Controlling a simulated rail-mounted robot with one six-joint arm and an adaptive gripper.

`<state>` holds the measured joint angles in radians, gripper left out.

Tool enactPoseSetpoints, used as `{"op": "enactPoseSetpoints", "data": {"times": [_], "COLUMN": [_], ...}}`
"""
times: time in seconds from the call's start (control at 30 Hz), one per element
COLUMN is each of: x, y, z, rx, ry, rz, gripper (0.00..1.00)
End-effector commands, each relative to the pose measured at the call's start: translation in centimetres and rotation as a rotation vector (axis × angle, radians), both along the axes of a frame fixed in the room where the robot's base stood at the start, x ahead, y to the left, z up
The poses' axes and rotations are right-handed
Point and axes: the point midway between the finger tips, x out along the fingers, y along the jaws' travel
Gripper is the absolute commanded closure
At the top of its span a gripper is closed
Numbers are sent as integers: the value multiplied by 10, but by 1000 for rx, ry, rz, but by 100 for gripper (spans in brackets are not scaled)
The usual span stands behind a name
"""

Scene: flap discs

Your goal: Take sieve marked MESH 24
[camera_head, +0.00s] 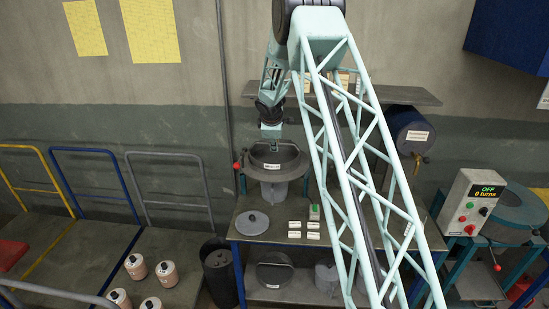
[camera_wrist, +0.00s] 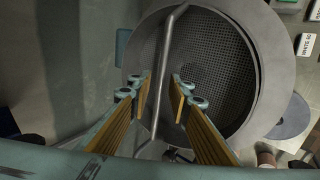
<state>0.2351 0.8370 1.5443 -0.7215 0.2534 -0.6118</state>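A round grey sieve (camera_head: 291,164) with a white label sits at the back of the workbench below my gripper (camera_head: 272,143). The label is too small to read. In the wrist view the same sieve (camera_wrist: 265,60) shows its dark mesh and a grey bar handle (camera_wrist: 168,55) across the top. My gripper (camera_wrist: 158,90) is open, with its orange-padded fingers on either side of the bar. I see no clear contact with it. Another dark round piece with a white label (camera_head: 274,283) stands on the lower shelf; its text is unreadable.
A grey disc (camera_head: 252,223), several white label blocks (camera_head: 294,234) and a green-topped item (camera_head: 314,213) lie on the bench. A wall shelf (camera_head: 415,96) and a blue drum (camera_head: 407,130) are at the right. A control box (camera_head: 474,205) reads "OFF 0 turns".

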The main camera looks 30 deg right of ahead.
Motion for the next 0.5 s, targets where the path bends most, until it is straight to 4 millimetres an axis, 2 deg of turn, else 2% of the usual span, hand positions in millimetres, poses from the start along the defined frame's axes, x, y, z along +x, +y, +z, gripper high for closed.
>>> {"op": "enactPoseSetpoints", "data": {"times": [0.37,0.5], "x": [0,0], "y": [0,0], "z": [0,0], "rx": [0,0], "ry": [0,0], "rz": [0,0], "gripper": [82,94]}}
